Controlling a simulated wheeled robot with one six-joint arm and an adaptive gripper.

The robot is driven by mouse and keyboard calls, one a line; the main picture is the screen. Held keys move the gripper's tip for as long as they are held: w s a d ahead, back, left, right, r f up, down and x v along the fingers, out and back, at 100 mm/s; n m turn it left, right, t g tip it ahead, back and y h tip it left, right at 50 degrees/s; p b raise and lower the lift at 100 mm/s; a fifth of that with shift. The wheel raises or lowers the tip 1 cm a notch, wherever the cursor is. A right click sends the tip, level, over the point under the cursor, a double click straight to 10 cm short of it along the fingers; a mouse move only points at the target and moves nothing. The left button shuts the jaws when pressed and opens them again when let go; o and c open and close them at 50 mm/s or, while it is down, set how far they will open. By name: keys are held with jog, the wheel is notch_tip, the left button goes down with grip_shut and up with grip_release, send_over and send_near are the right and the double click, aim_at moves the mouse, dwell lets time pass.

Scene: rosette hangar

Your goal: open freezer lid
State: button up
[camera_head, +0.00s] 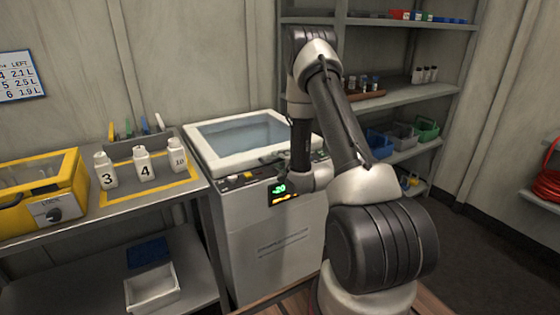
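The chest freezer (262,235) is a grey box standing in the middle of the view, with a green "-20" display (279,189) on its front. Its lid (215,155) has a white frame around a bluish pane and appears to lie flat on top. My arm reaches over the freezer's right side and bends down at its front. My gripper (272,159) is dark and small, close to the lid's front edge. I cannot tell whether it touches the lid or a handle. My own wrist hides part of the front edge, and the fingers are too unclear to read.
A metal bench (120,215) stands left of the freezer, with white numbered bottles (143,163) and a yellow box (40,190) with a lock dial. A shelf unit (420,97) with bins and vials stands behind at the right. Red hose (547,185) hangs at the far right.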

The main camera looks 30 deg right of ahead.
jog(key=shift+w, duration=0.2)
jog(key=shift+c, duration=0.3)
grip_shut()
